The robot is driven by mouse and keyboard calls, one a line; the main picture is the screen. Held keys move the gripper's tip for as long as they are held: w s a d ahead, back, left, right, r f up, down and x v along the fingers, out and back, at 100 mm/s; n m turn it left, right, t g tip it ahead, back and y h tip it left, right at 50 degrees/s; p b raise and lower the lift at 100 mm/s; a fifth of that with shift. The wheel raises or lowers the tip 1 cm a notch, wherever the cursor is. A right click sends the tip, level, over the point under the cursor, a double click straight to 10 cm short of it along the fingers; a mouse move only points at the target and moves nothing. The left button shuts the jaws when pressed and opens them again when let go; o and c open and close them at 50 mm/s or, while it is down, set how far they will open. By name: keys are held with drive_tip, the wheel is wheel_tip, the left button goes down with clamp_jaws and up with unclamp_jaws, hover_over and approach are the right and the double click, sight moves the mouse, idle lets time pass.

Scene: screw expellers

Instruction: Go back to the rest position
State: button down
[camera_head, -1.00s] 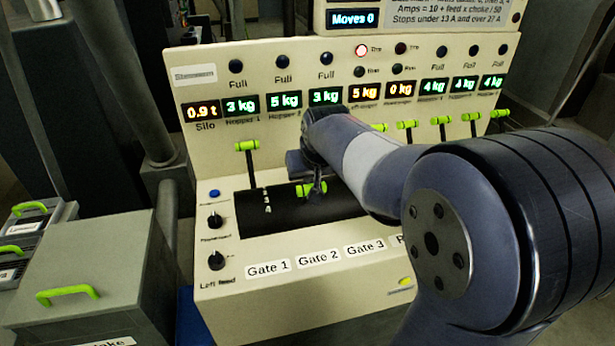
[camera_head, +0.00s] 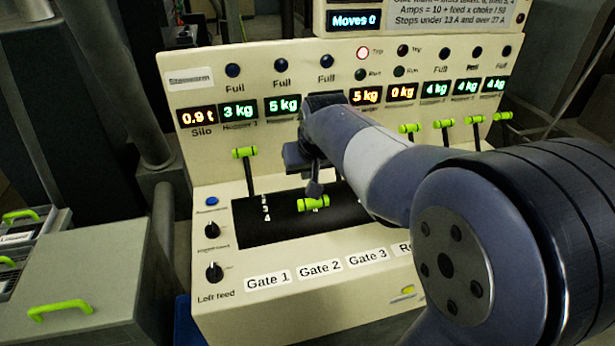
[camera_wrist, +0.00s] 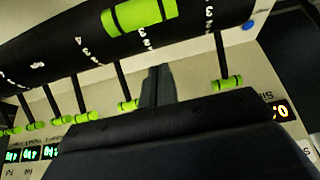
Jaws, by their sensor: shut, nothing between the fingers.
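My gripper (camera_head: 314,187) is shut and empty. In the head view it hangs just above a green-handled lever (camera_head: 313,203) on the black curved section of the cream control panel (camera_head: 330,240). A small gap seems to show between the fingertips and that handle. In the wrist view the dark fingers (camera_wrist: 158,86) point up toward the black drum, and the near green handle (camera_wrist: 140,15) is at the top, apart from them. My forearm hides part of the panel behind it, including one display.
Another green lever (camera_head: 245,152) stands up at the left, and several more stand at the right. Knobs (camera_head: 214,271) and gate labels (camera_head: 320,266) are on the front. A grey bin (camera_head: 100,285) with a green handle stands at lower left.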

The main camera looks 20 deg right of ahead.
drive_tip(key=s+v, duration=0.1)
drive_tip(key=v, duration=0.7)
drive_tip(key=shift+s, duration=0.15)
drive_tip(key=shift+f, duration=0.15)
